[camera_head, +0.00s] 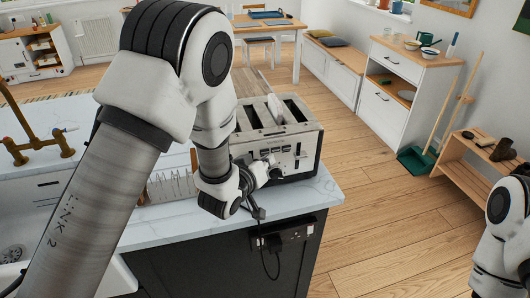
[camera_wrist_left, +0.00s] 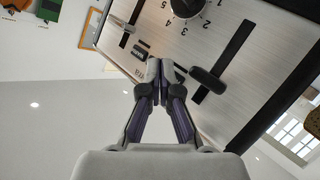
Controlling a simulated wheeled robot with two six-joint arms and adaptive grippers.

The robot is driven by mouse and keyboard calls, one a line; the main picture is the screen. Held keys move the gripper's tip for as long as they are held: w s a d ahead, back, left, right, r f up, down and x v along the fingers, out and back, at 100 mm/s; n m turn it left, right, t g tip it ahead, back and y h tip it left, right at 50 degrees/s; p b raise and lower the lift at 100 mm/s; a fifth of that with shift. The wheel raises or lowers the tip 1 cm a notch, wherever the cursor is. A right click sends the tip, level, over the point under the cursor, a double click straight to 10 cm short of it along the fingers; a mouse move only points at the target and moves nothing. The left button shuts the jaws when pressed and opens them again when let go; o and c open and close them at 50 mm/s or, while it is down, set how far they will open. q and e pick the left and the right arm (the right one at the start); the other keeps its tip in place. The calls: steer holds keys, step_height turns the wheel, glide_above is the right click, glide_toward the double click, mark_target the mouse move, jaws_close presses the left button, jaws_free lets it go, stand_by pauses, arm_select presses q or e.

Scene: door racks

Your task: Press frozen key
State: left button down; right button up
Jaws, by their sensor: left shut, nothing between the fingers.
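A silver and black toaster (camera_head: 302,128) stands on the white counter, with a pale slice in one slot. Its front panel (camera_wrist_left: 225,45) fills the upper part of the left wrist view, tilted, with a numbered dial (camera_wrist_left: 186,6), dark lever slots and a black lever (camera_wrist_left: 208,84). A small dark key (camera_wrist_left: 139,53) shows just left of my fingertips; its label is too small to read, so I cannot tell which key it is. My left gripper (camera_wrist_left: 160,68) is shut and empty, its tips at the panel and covering part of it. It also shows in the head view (camera_head: 264,172). My right gripper is out of view.
The counter (camera_head: 305,197) ends just in front of the toaster. A socket strip (camera_head: 290,236) with a plugged cable is on its dark side. A wire rack (camera_head: 172,184) stands left of the toaster. My left arm hides part of the counter.

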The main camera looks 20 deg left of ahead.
arm_select(q)
steer(key=shift+w+a, duration=0.25)
steer(key=shift+w, duration=0.05)
steer(key=shift+w+a, duration=0.15)
steer(key=shift+w, duration=0.1)
stand_by(0.7)
steer(key=shift+s+d, duration=0.45)
steer(key=shift+s, duration=0.2)
steer(key=s+d, duration=0.1)
steer(key=s, duration=0.1)
steer(key=s+d, duration=0.1)
steer(key=s, duration=0.1)
steer(key=shift+d, duration=0.4)
stand_by(0.5)
